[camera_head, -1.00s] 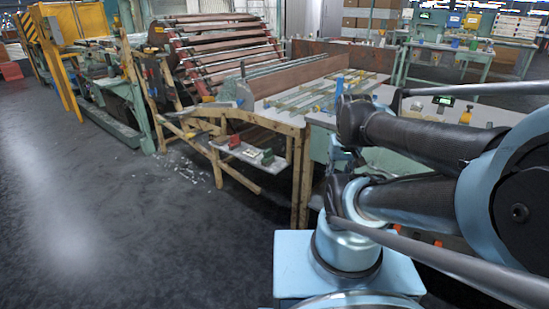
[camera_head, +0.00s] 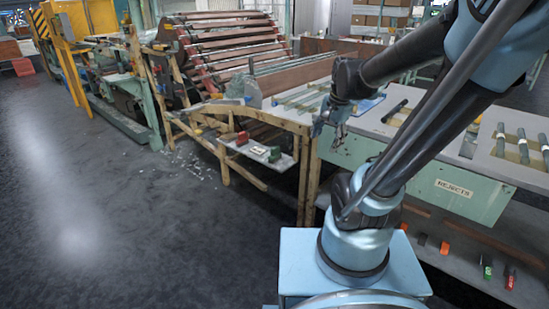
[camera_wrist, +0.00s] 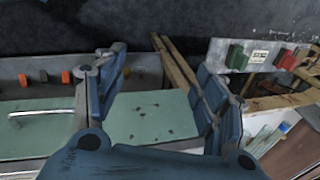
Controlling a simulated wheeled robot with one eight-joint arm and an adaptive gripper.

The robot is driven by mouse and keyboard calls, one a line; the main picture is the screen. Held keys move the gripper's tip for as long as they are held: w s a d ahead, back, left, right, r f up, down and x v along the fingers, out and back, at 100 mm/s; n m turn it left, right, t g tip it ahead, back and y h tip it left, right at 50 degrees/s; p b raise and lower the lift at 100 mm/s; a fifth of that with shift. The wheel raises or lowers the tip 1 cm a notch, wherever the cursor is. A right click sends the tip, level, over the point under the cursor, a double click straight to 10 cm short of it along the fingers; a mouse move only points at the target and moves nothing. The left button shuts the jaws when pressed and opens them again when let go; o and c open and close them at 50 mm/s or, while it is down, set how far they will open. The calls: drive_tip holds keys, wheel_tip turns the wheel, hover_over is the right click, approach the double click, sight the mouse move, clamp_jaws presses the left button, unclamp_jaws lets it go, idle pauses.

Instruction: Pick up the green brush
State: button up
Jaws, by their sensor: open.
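A green brush-like block (camera_head: 274,155) lies on a small white shelf (camera_head: 255,153) on the left side of the wooden frame. It also shows in the wrist view (camera_wrist: 236,57), upper right, beyond the right finger. My gripper (camera_head: 328,134) is up at the near corner of the bench, to the right of the green block and apart from it. In the wrist view my gripper's two blue fingers (camera_wrist: 160,75) are spread wide with nothing between them. Another small green item (camera_head: 487,268) lies at the lower right in the head view.
A red block (camera_head: 242,138) and a white label (camera_head: 258,150) are on the same shelf. Wooden posts (camera_head: 303,180) and rails stand close to it. A green bench panel marked "REJECTS" (camera_head: 440,185) is at right. The dark floor (camera_head: 130,220) at left is open.

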drive_tip(key=w+a+m+y, duration=0.1)
drive_tip(key=w+a+m, duration=0.25)
drive_tip(key=w, duration=0.35)
drive_tip(key=w+a+m, duration=0.3)
drive_tip(key=w+m, duration=0.2)
drive_tip(key=w, duration=0.2)
drive_tip(key=m+y, duration=0.1)
drive_tip(key=m, duration=0.6)
approach(276, 147)
drive_tip(key=x, duration=0.5)
drive_tip(key=shift+s+a+f, duration=0.1)
drive_tip(key=shift+a+f, duration=0.1)
drive_tip(key=shift+a, duration=0.1)
drive_tip(key=shift+w+x, duration=0.2)
drive_tip(key=shift+x, duration=2.45)
drive_tip(key=shift+d, duration=0.1)
drive_tip(key=shift+r, duration=0.1)
drive_tip(key=c, duration=1.3)
